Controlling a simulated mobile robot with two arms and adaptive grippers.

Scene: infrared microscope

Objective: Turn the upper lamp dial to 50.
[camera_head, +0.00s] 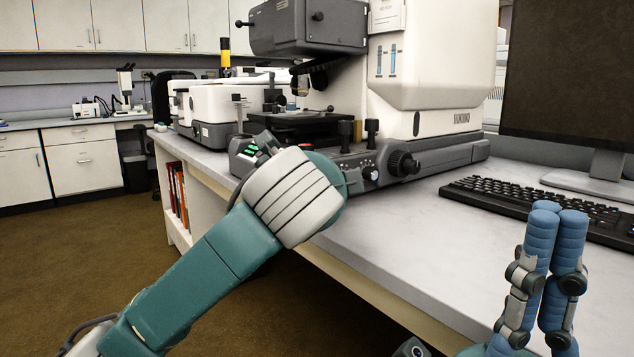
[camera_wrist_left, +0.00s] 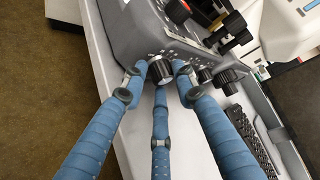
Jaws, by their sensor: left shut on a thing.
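In the left wrist view, a round lamp dial (camera_wrist_left: 160,69) with a black rim and paler face sits on the grey microscope base, with white scale marks around it. The marks are too small to read, so I cannot tell its setting. My left gripper (camera_wrist_left: 158,76) has its blue fingers closed around the dial, from both sides and below. In the head view my left wrist hides those fingers and the dial. My right gripper (camera_head: 560,208) stands at the lower right in the head view, two blue fingers upright and side by side, holding nothing visible.
The microscope (camera_head: 430,60) stands on the white bench (camera_head: 420,230). A keyboard (camera_head: 540,200) and monitor (camera_head: 575,70) are to the right. The bench front is clear.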

